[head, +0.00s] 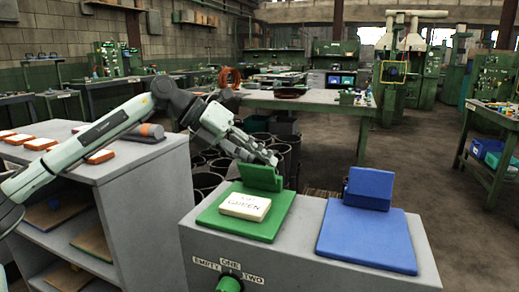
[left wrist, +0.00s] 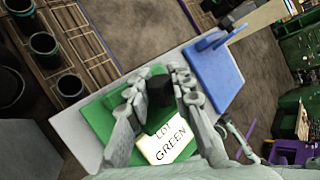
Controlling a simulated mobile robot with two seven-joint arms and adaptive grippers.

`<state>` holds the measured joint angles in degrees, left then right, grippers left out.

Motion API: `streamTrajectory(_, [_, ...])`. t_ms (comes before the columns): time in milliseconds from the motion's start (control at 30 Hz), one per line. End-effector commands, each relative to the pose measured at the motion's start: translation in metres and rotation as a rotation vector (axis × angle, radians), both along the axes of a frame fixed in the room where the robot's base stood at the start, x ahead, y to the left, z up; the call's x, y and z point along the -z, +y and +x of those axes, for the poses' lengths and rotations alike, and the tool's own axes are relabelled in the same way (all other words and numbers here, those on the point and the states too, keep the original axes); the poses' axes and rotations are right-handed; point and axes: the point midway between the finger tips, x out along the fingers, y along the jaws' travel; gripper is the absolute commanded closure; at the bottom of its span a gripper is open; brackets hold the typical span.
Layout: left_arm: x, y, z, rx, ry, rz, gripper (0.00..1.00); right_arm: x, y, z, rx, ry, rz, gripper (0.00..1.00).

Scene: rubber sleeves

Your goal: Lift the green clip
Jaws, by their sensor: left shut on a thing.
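The green clip (head: 262,177) stands upright at the back of a green board (head: 232,226) on the grey stand. A white card lettered "GREEN" (head: 245,206) lies on the board in front of it. My left gripper (head: 268,160) reaches down from the left to the clip's top edge. In the left wrist view, my left gripper's fingers (left wrist: 160,88) are closed around a dark block-like part at the clip; the fingers hide some of it. I cannot tell whether the clip is clear of the board. My right gripper is not seen in the head view.
A blue board (head: 367,240) with its upright blue clip (head: 368,188) is on the stand's right half. A green knob (head: 229,284) with "EMPTY, ONE, TWO" labels is on the front. A grey shelf unit (head: 120,180) stands left. Dark bins (head: 285,150) are behind the stand.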

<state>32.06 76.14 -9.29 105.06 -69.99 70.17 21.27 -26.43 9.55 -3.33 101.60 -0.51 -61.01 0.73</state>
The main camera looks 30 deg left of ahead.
Motion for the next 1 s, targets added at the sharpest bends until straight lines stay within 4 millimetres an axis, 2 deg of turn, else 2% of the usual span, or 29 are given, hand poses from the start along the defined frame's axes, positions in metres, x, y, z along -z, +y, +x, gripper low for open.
streamTrajectory(33, [-0.007,0.0,0.002,0.003,0.03,-0.011,1.0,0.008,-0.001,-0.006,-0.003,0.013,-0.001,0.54])
streamTrajectory(100, [-0.006,0.0,0.005,0.003,0.085,-0.025,1.0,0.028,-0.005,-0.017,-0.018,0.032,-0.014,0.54])
streamTrajectory(267, [-0.002,0.001,0.012,0.003,0.231,-0.061,1.0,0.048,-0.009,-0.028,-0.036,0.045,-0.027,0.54])
streamTrajectory(600, [0.005,0.004,0.022,0.003,0.503,-0.124,1.0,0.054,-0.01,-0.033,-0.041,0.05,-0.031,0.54])
streamTrajectory(1000, [0.01,0.006,0.027,0.0,0.663,-0.16,1.0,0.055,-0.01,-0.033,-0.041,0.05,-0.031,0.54])
